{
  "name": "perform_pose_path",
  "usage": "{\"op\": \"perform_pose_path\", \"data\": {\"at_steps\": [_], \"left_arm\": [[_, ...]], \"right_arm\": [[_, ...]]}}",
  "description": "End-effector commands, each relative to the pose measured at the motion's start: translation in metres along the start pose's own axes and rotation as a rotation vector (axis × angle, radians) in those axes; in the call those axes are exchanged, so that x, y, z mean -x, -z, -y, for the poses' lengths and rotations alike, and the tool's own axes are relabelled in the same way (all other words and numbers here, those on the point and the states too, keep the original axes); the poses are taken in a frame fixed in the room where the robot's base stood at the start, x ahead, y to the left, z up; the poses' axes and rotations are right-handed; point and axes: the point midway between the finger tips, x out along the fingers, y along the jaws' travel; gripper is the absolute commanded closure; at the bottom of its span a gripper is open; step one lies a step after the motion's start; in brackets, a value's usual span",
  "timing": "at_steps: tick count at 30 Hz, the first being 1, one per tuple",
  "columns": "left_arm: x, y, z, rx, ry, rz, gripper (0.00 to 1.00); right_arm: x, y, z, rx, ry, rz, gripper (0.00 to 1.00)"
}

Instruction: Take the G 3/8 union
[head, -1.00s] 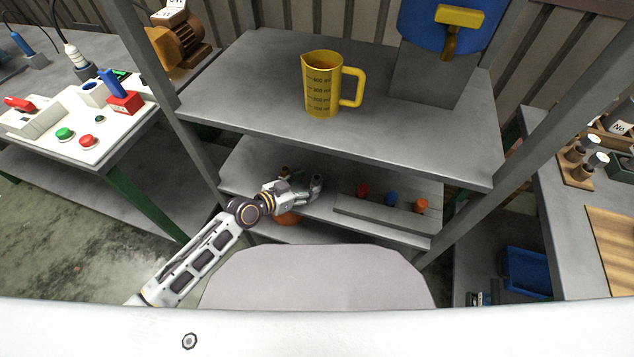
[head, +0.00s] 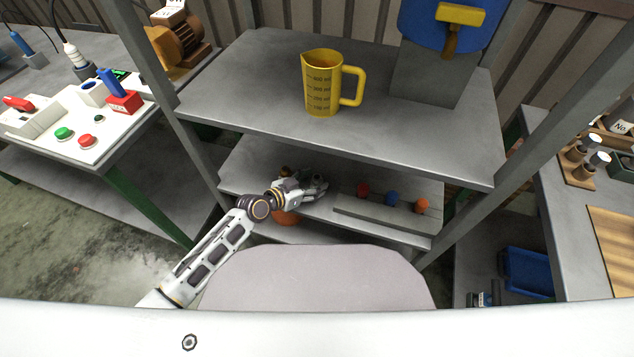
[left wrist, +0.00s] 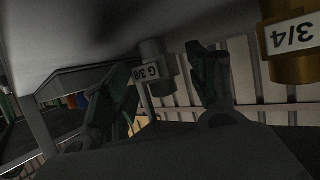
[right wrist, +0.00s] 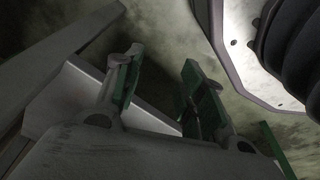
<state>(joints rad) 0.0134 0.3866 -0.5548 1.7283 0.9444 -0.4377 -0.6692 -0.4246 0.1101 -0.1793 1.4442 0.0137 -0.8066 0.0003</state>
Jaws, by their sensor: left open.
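The G 3/8 union (left wrist: 152,60) is a grey cylinder with a white label, upside down in the left wrist view. It stands between the spread fingers of my left gripper (left wrist: 165,90), beyond the fingertips or level with them; contact is not visible. In the head view my left gripper (head: 318,188) reaches over the lower shelf, and I cannot make out the union there. My right gripper (right wrist: 160,85) shows only in the right wrist view, with its fingers apart and nothing between them.
A brass piece labelled 3/4 (left wrist: 290,50) is close on the right in the left wrist view. The upper shelf (head: 240,90) overhangs the lower shelf (head: 240,175). Red, blue and orange knobs (head: 392,198) sit right of the left gripper. A yellow jug (head: 322,85) stands above.

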Motion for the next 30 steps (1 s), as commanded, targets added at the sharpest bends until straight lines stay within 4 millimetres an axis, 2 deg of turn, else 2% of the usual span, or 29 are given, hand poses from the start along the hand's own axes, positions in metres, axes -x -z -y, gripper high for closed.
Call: {"op": "perform_pose_path", "data": {"at_steps": [9, 24, 30], "left_arm": [[-0.020, 0.000, 0.000, 0.001, 0.001, 0.000, 0.41], [-0.021, 0.000, 0.000, 0.000, 0.001, 0.000, 0.41], [-0.021, 0.000, 0.000, 0.000, 0.001, 0.000, 0.66]], "right_arm": [[0.007, 0.006, 0.003, 0.000, 0.004, 0.000, 0.60], [0.007, 0.003, 0.004, 0.000, 0.006, 0.006, 0.60], [0.006, 0.002, 0.004, 0.000, 0.006, 0.007, 0.60]]}}
